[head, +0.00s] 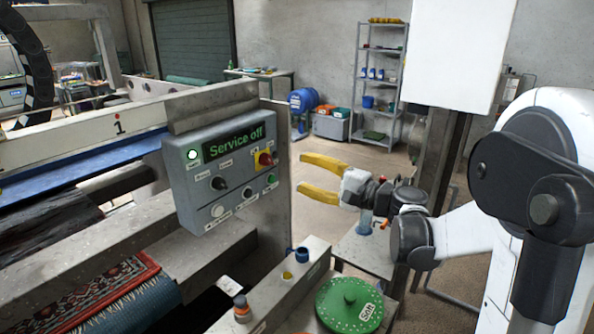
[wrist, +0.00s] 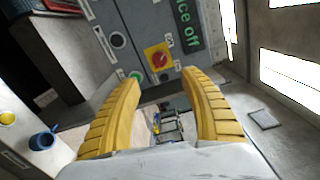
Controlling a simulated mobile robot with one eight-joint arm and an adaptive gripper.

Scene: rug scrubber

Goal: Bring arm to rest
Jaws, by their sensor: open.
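My gripper (head: 305,175) has two yellow fingers, spread open and empty. In the head view it is right of the grey control box (head: 190,173), with a gap between them. The box has a display reading "Service off", a lit white-green lamp at its upper left, dark knobs, a red switch on a yellow plate (head: 264,159) and green buttons. In the wrist view my gripper (wrist: 160,85) points toward the box, and the red switch (wrist: 158,58) shows just beyond and between the fingertips. My white and dark arm is bent at the right of the head view.
A green round lid labelled "Salt" (head: 349,306) is below my gripper, beside a ledge with a blue-capped fitting (head: 301,254). A rug (head: 110,290) lies in the machine at lower left. A shelf rack (head: 378,80) and a blue barrel (head: 303,100) stand behind.

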